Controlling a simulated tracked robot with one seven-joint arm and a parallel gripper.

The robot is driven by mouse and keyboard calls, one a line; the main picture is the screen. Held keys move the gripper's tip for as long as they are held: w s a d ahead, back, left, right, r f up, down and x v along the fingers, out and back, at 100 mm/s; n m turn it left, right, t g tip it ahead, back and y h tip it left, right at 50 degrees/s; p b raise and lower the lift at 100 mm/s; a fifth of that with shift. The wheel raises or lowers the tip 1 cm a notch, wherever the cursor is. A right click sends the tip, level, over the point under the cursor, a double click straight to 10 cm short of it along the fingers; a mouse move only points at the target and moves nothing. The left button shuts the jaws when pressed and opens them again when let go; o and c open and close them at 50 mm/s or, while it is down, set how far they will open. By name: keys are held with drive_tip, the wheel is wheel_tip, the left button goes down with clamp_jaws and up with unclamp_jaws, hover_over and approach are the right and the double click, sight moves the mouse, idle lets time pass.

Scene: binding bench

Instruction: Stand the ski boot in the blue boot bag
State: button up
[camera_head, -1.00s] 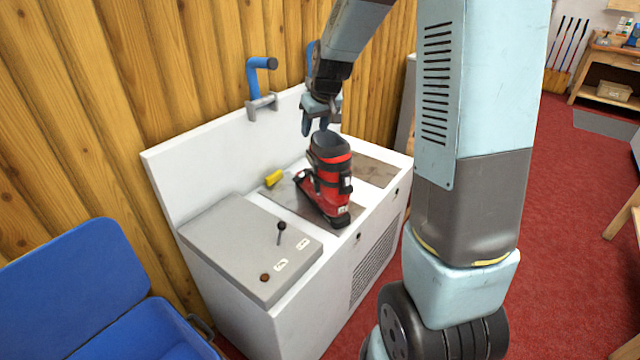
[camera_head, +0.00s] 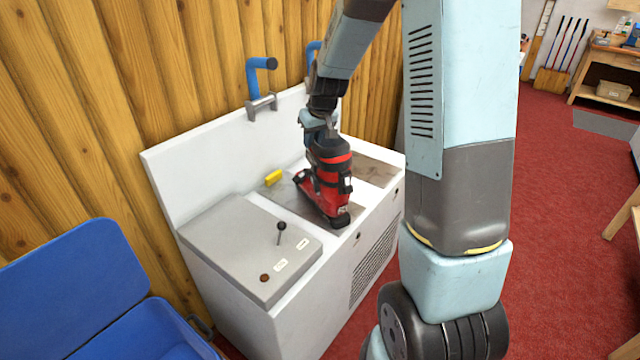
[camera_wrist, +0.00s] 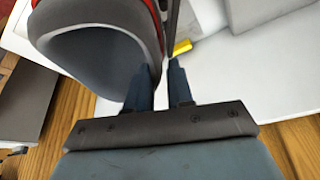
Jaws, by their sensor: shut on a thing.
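The red and black ski boot (camera_head: 331,185) stands upright on the white bench. My gripper (camera_head: 322,138) is at the top of its cuff, fingers pointing down. In the wrist view my gripper (camera_wrist: 162,78) has one finger inside the boot's opening and one outside, shut on the cuff wall of the boot (camera_wrist: 95,50). The blue boot bag (camera_head: 140,325) is at the lower left of the head view, with its lid raised; its lower part is cut off by the frame edge.
The white bench (camera_head: 225,150) has a grey box with a lever (camera_head: 245,250) on its left and a yellow block (camera_head: 274,177) behind the boot. Blue clamp handles (camera_head: 255,80) rise at the back, against a wooden wall. Red carpet lies to the right.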

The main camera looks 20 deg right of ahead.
clamp_jaws()
idle(0.9)
